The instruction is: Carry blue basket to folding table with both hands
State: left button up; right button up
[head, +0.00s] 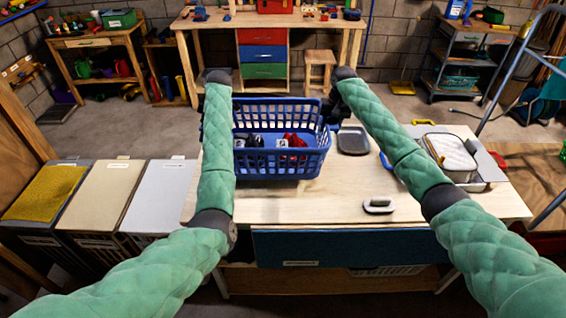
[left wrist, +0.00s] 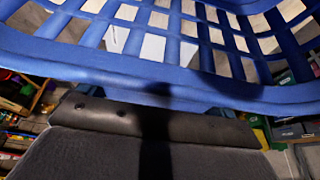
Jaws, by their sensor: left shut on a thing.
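The blue basket (head: 283,168) is upright over the back left of the wooden table top (head: 300,206), with dark and red items inside. I cannot tell whether it rests on the top or hangs just above it. My left gripper is hidden behind its forearm in the head view, at the basket's left side. In the left wrist view its dark jaw (left wrist: 155,118) is against the rim of the basket (left wrist: 160,68), and it is shut on that rim. My right gripper (head: 334,113) is at the basket's right rim; its fingers are too small and dark to read.
A grey tray (head: 353,140) lies just right of the basket. Lidded bins (head: 100,195) stand left of the table. A workbench (head: 270,20) is behind. The table's front left is clear.

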pick_arm(q)
jog(key=shift+s+a+r, duration=0.15)
jog(key=shift+s+r, duration=0.05)
jog(key=shift+r, duration=0.05)
pick_arm(e)
jog(key=shift+s+d+r, duration=0.1)
jog(key=shift+s+r, duration=0.1)
jog(key=shift+r, duration=0.05)
jog(key=shift+w+f, duration=0.2)
jog(key=shift+f, duration=0.15)
pick_arm(q)
jog(key=shift+w+f, duration=0.1)
jog(key=shift+f, duration=0.3)
pick_arm(e)
jog(key=shift+f, duration=0.1)
jog(key=shift+s, duration=0.1)
jog(key=shift+f, duration=0.2)
pick_arm(q)
jog(key=shift+f, duration=1.85)
pick_arm(e)
jog(key=shift+f, duration=1.65)
pick_arm(q)
jog(key=o, duration=1)
pick_arm(e)
jog(key=o, duration=1.2)
pick_arm(q)
jog(key=shift+o, duration=0.2)
pick_arm(e)
jog(key=shift+o, duration=0.6)
jog(key=shift+r, duration=0.1)
